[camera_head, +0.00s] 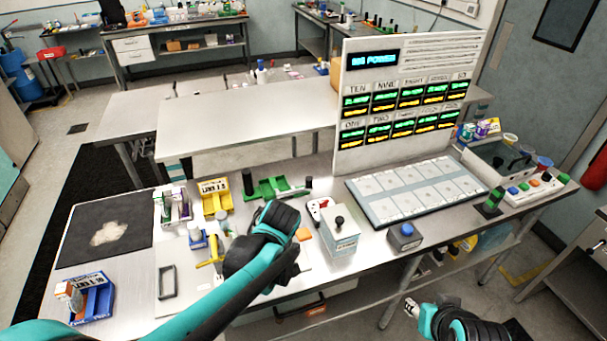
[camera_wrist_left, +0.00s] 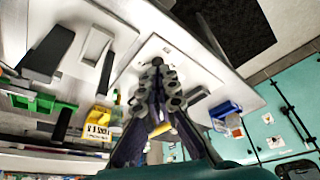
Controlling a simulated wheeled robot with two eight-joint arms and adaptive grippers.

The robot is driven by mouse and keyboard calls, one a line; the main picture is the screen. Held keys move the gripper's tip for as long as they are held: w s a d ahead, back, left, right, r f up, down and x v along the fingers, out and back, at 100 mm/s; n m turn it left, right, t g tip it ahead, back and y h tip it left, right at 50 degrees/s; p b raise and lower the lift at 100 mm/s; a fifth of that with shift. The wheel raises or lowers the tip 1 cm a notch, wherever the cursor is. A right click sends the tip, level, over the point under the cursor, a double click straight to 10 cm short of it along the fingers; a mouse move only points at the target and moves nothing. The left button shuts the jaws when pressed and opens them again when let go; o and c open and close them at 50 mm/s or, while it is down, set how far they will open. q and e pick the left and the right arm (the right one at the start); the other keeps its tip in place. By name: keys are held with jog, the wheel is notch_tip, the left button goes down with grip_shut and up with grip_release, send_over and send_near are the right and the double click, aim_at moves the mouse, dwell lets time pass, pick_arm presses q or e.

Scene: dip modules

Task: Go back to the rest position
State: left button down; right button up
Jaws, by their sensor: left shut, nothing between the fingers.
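My left arm crosses the workbench from the lower left in the head view, and its dark wrist and gripper (camera_head: 258,250) hang over the bench's front middle. The left fingers (camera_wrist_left: 158,125) converge in the left wrist view, shut and empty. A yellow-handled item (camera_head: 211,262) lies beside the gripper in the head view; I cannot tell whether they touch. My right gripper (camera_head: 440,318) is low at the bottom right, in front of the bench and off its top. Its fingers are too small and partly hidden to read.
A yellow bin (camera_head: 216,203), a green holder (camera_head: 276,190) and a grey box with a black knob (camera_head: 340,240) stand close around the left gripper. A blue bin (camera_head: 96,300) is at front left. The panel reading "NO POWER" (camera_head: 372,59) rises behind the pale slot tray (camera_head: 375,212).

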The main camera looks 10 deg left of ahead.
pick_arm(q)
jog(key=s+d+f+m+t+h+b, duration=0.2)
jog(key=s+d+m+t+h+b, duration=0.2)
jog(key=m, duration=1.2)
jog(key=t+b, duration=0.2)
jog(key=b, duration=0.2)
jog(key=shift+s+d+f+t, duration=0.25)
jog(key=shift+d+f+t, duration=0.05)
jog(key=shift+d+f, duration=0.1)
dwell(0.4)
